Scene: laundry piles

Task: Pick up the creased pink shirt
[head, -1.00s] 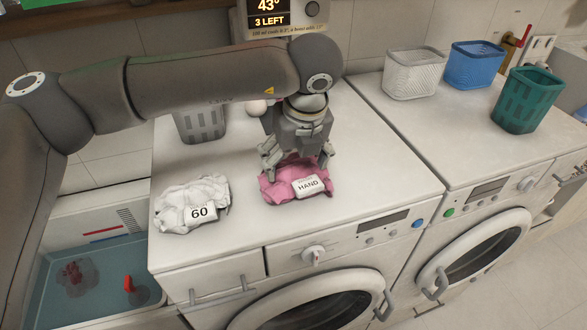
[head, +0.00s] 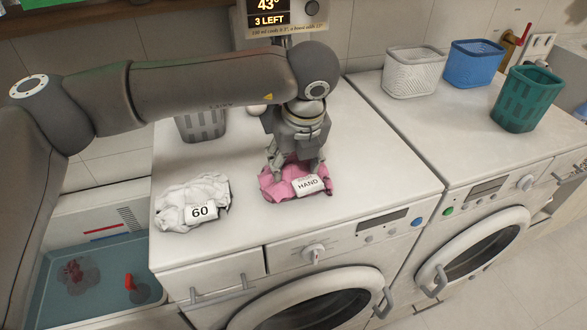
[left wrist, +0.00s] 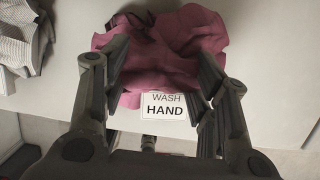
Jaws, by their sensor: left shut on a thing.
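The creased pink shirt (head: 318,194) lies crumpled on top of the left washing machine, with a white tag reading HAND at its front. In the left wrist view the shirt (left wrist: 165,55) fills the top middle, and its tag (left wrist: 168,107) reads WASH HAND. My left gripper (head: 295,172) points down over the back of the shirt, with its fingers shut on the cloth. In the left wrist view the fingers (left wrist: 162,75) stand on both sides of the shirt. The shirt still rests on the machine top. My right gripper is not in view.
A white garment (head: 180,200) tagged 60 lies left of the shirt. A grey basket (head: 203,125) stands behind it. White (head: 413,75), blue (head: 474,65) and green (head: 526,98) baskets stand on the right machine. A blue basin (head: 95,275) is at lower left.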

